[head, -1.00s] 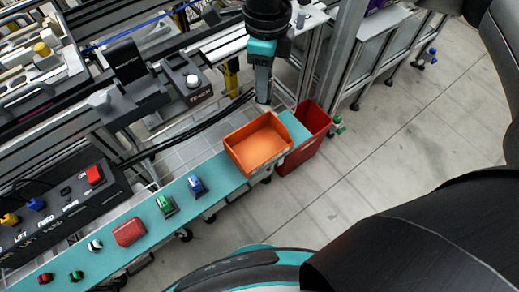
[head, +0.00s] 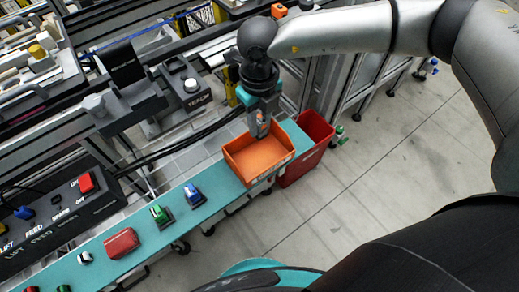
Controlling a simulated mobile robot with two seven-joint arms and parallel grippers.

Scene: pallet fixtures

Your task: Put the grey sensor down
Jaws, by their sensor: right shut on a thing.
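My right gripper (head: 262,130) points down over the orange bin (head: 233,169), its fingertips at about the height of the bin's rim or inside it; I cannot tell the exact depth. It is shut on a small, mostly hidden grey thing, which I take for the grey sensor (head: 261,118). The bin stands open on the teal shelf (head: 215,205), and its visible floor looks empty. My left gripper is not in view.
A red bin (head: 319,128) stands beside the orange one. On the shelf are a blue switch (head: 194,193), a green switch (head: 159,213) and a red case (head: 121,243). A black control panel (head: 60,215) lies behind. Open floor is at right.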

